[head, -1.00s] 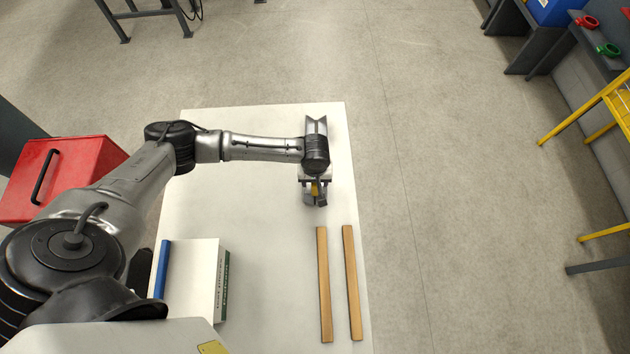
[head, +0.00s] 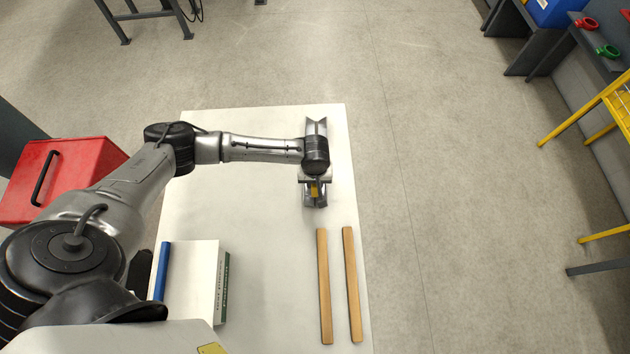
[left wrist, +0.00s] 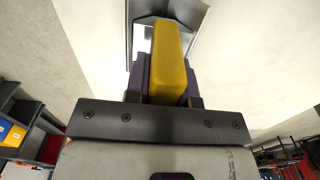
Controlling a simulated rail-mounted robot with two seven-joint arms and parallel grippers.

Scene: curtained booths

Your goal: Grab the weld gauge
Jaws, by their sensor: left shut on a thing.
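The weld gauge appears to be the yellow piece (head: 314,189) at the tip of my left arm, over the white table. In the left wrist view the yellow piece (left wrist: 172,62) stands up between the dark fingers. My left gripper (head: 315,193) points down and is shut on it. A grey metal V-shaped channel (head: 316,125) lies under my wrist, its middle hidden by the arm. The lower part of the yellow piece is hidden, so I cannot tell whether it touches the channel. My right gripper is not in view.
Two wooden strips (head: 324,290) (head: 351,290) lie on the white table (head: 260,270) nearer to me. A book (head: 195,282) lies at the near left. A red toolbox (head: 60,178) stands left of the table. The table's middle is clear.

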